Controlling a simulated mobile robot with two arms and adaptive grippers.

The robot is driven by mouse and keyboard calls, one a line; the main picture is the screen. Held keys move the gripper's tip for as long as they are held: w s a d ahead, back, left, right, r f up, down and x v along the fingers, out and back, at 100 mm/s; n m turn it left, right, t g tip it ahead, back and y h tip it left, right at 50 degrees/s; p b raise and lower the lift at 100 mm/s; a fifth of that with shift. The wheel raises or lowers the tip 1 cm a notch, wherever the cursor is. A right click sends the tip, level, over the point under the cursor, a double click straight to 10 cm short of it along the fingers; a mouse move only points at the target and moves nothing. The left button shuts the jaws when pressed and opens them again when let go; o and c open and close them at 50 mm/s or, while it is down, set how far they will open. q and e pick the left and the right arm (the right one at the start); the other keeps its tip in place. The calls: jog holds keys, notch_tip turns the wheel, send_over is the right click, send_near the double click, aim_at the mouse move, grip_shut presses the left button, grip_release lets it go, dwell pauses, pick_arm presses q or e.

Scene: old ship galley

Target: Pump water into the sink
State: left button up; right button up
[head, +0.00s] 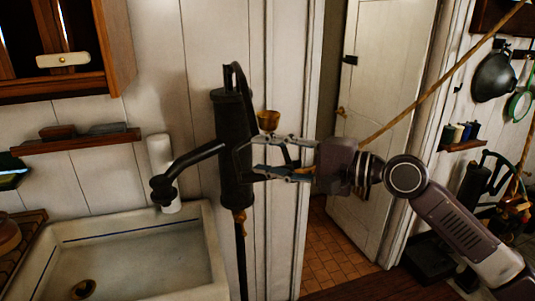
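The black hand pump (231,125) stands upright against the white plank wall, its spout (190,162) reaching left and ending above the sink. Its thin dark handle (243,84) curves over the top and down the right side. The white sink (180,245) is at the lower left with a brass drain (83,289); no water shows in it. My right gripper (254,159) comes in from the right at mid-height of the pump. Its fingers are spread apart, with the tips close to the pump's right side. Whether they touch the handle's lower end is unclear. My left gripper is out of view.
A small brass cup-like piece (268,121) sits just above my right gripper. A white cylinder (162,170) stands behind the spout. A wall shelf (78,144) is above the sink. A half-open door (385,130) and a slanting rope (430,88) are to the right.

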jog(key=shift+s+d, duration=0.1)
jog(key=shift+d, duration=0.3)
jog(key=c, duration=0.5)
jog(key=shift+a, duration=0.2)
grip_shut()
jog(key=shift+d, duration=0.1)
jog(key=o, duration=0.5)
grip_release()
jog(key=shift+d, duration=0.1)
jog(key=v, duration=1.1)
jog(key=shift+s+d, duration=0.2)
jog(key=shift+d, duration=0.1)
